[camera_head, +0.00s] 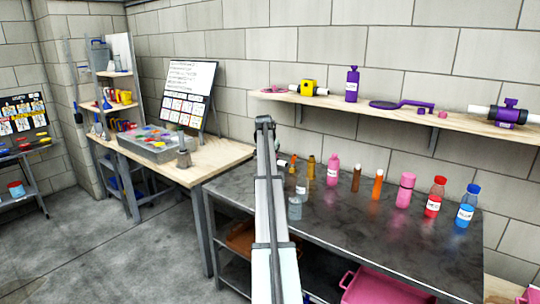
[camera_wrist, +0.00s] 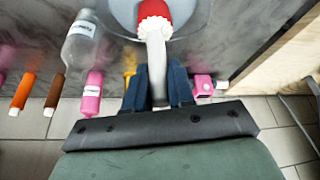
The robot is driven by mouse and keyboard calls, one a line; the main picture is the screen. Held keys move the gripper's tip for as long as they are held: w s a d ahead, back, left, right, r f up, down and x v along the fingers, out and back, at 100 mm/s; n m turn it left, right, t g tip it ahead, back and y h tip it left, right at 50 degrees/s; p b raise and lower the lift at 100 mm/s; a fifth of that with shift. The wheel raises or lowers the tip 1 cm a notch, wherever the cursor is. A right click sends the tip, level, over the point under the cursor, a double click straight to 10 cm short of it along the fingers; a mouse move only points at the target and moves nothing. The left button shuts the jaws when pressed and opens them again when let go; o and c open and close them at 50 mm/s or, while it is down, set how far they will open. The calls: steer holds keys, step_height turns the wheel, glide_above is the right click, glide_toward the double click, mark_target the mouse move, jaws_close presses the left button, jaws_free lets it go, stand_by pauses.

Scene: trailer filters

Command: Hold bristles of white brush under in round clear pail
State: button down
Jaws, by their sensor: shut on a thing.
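In the wrist view my gripper (camera_wrist: 157,80) has its two dark blue fingers shut on the white handle of the white brush (camera_wrist: 157,55). The handle runs away from the fingers to a head with a white edge and a red part (camera_wrist: 155,12), cut by the top of the view. The head overlaps the round clear pail (camera_wrist: 195,18), which stands on the dark table and is only partly in view. How deep the bristles sit, and whether they touch liquid, I cannot tell. In the head view my arm hides the gripper, brush and pail.
Several bottles, including a pink one (camera_head: 333,170), stand on the dark table (camera_head: 350,225). A wooden shelf (camera_head: 400,108) runs above. A wooden bench (camera_head: 205,160) stands left.

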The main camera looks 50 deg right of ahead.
steer(key=shift+f, duration=4.15)
steer(key=shift+r, duration=7)
